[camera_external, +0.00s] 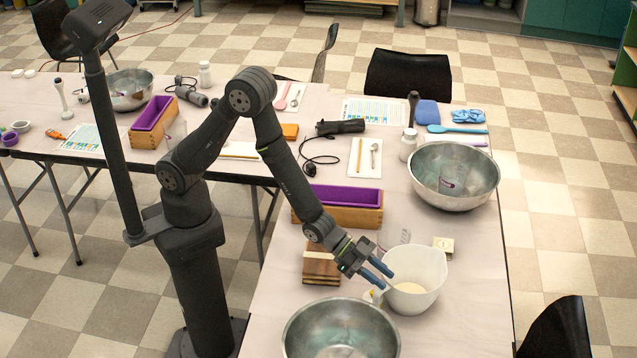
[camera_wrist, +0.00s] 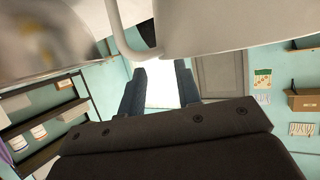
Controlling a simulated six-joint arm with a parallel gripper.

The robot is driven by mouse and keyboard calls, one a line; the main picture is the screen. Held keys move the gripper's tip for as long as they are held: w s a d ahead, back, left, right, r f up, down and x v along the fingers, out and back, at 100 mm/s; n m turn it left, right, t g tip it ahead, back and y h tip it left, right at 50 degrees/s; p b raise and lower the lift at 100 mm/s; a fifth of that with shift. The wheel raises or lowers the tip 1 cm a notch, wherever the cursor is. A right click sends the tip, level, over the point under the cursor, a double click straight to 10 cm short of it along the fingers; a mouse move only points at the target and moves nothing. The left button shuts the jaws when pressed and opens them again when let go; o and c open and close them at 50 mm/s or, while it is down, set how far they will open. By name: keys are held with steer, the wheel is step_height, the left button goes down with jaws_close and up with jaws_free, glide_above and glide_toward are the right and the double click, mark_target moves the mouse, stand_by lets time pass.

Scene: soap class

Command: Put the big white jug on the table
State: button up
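The big white jug (camera_external: 420,285) stands upright on the table (camera_external: 465,290), with a pale cream content visible inside. In the wrist view the white jug (camera_wrist: 220,25) fills the upper right, and its curved handle (camera_wrist: 123,40) hangs above the fingertips. My gripper (camera_external: 386,275) is at the jug's left side, by its handle. In the wrist view my gripper (camera_wrist: 158,80) has its two fingers apart with a bright gap between them. The handle appears just beyond the fingertips; I cannot tell whether they touch it.
Wooden blocks (camera_external: 321,265) and a purple-lined wooden mould (camera_external: 345,208) lie to the left. A small box (camera_external: 443,245) is behind the jug. Bare table lies to its right.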

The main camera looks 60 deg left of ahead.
mark_target(395, 288)
steer(key=shift+x, duration=1.9)
jaws_close()
